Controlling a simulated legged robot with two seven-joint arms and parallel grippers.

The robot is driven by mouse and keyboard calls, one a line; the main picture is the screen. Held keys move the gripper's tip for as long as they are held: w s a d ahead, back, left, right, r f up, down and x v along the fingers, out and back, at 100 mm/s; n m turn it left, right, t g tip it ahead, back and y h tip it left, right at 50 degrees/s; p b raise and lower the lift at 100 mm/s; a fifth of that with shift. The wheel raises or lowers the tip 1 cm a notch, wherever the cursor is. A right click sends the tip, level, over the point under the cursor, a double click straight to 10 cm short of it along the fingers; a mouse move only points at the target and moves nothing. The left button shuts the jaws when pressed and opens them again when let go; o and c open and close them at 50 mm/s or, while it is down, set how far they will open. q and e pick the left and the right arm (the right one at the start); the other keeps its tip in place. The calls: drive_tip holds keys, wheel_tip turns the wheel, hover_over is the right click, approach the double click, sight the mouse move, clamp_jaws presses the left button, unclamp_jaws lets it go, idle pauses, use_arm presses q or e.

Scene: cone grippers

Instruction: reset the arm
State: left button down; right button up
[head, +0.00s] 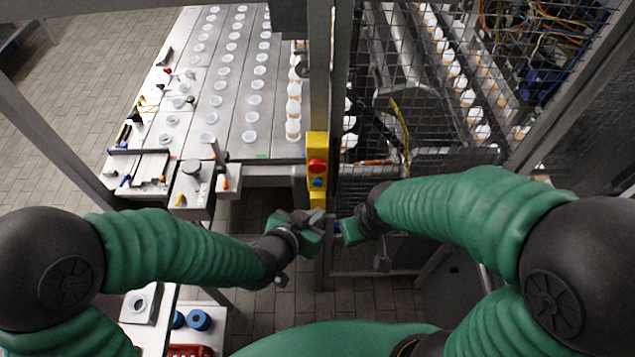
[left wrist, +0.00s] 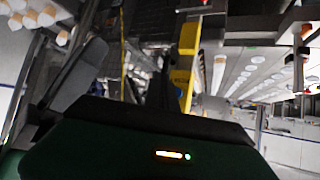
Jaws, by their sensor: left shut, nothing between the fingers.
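My left gripper (head: 318,220) is in the middle of the head view, in front of the grey post below the yellow control box. Its fingers are shut with nothing between them. My right gripper (head: 345,232) is just to the right of it, and its fingers are too small and hidden to read. The two grippers are close together in the picture; I cannot tell whether they touch. Both green-sleeved arms are bent inward. In the left wrist view a dark and green part of my own arm fills the bottom, and the fingertips cannot be made out.
A yellow box (head: 317,180) with a red button is on the post; yellow also shows in the left wrist view (left wrist: 187,65). A table (head: 285,148) with rows of white cups is at the back left. A wire-mesh fence (head: 440,130) stands at right. Tiled floor (head: 75,90) is free at left.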

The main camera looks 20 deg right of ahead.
idle(0.3)
